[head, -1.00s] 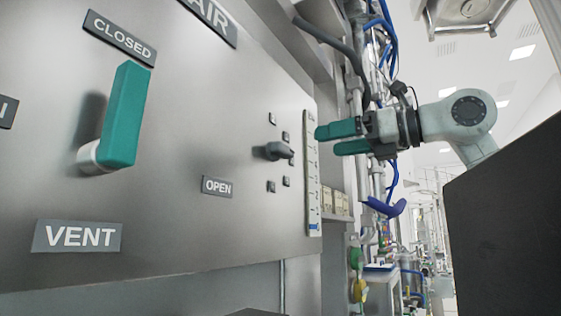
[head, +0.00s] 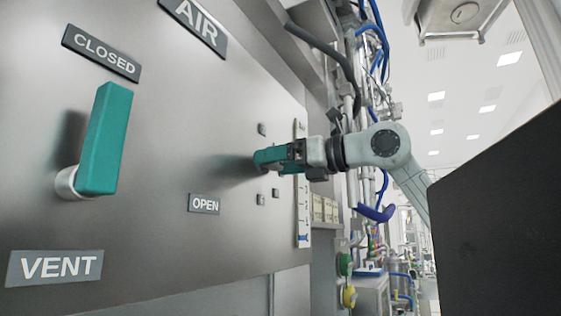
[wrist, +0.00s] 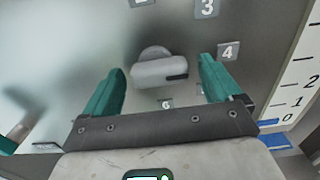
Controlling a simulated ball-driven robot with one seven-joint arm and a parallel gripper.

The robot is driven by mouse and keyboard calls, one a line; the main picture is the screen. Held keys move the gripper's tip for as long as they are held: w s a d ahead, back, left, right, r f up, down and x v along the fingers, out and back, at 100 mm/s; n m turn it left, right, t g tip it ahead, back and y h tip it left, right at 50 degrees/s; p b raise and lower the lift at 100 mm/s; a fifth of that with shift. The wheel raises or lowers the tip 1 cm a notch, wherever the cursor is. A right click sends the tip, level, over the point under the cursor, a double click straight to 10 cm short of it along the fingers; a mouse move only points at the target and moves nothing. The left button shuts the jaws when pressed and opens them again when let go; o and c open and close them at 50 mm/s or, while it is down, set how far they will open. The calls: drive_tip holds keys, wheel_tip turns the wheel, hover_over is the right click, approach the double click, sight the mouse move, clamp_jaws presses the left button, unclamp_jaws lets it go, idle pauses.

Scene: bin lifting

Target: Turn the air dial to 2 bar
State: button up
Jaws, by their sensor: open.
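The air dial (wrist: 160,70) is a grey knob with a dark mark on its right end, as seen in the wrist view. Small number plates surround it: 3 (wrist: 207,8) at upper right, 4 (wrist: 228,51) at right, others partly cut off or hard to read. My gripper (head: 263,160) has teal fingers and is at the panel in front of the dial, hiding it in the head view. In the wrist view my gripper (wrist: 161,75) is open, one finger on each side of the dial, with gaps visible. Contact cannot be told.
A vertical scale (wrist: 295,95) with a blue mark at 0 stands right of the dial. A teal vent handle (head: 104,140) points up toward the CLOSED label (head: 101,52). Pipes and blue hoses (head: 375,40) are behind my arm.

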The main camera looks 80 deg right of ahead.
drive_tip(key=shift+c, duration=0.3)
drive_tip(key=c, duration=1)
drive_tip(key=shift+a+r+n+p, duration=0.15)
drive_tip(key=shift+n+p, duration=0.1)
drive_tip(key=shift+n, duration=4.25)
drive_tip(key=shift+a+r+n+p, duration=0.1)
drive_tip(key=shift+n+p, duration=0.1)
drive_tip(key=shift+n, duration=4.3)
